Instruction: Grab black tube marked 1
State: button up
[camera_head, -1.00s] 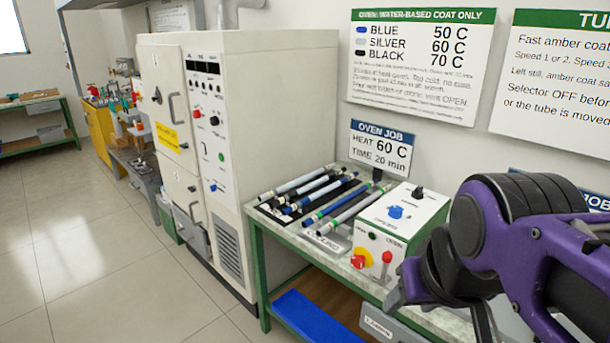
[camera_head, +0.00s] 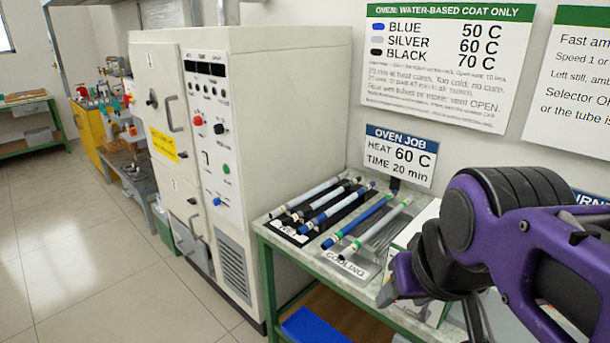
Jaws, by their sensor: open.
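A black tube (camera_head: 322,198) lies slanted on the dark rack on the bench, between a silver tube (camera_head: 304,196) and a silver-and-blue tube (camera_head: 336,209). Its number is too small to read, so I cannot tell whether it is the one marked 1. Other dark shapes beside it are partly hidden by the neighbouring tubes. My gripper (camera_head: 408,283) is at the lower right, over the front of the bench, open and apart from the tubes. It is seen only in part, below my purple arm.
A blue tube (camera_head: 357,222) and a green-ended silver tube (camera_head: 375,230) lie on the cooling rack (camera_head: 352,268). The white oven (camera_head: 290,110) stands left of the bench. A white control box (camera_head: 431,215) is mostly hidden behind my arm. The floor at left is clear.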

aim_at(296, 216)
jog(key=i+j+z, duration=0.1)
jog(key=j, duration=0.45)
jog(key=i+j+z, duration=0.15)
jog(key=j, duration=0.4)
jog(key=j+z, duration=0.1)
jog(key=j, duration=0.45)
jog(key=i+j+z, duration=0.1)
jog(key=j, duration=0.15)
jog(key=i+j, duration=0.15)
jog(key=j, duration=0.15)
jog(key=i+j+z, duration=0.15)
jog(key=k+j, duration=0.05)
jog(key=j, duration=0.05)
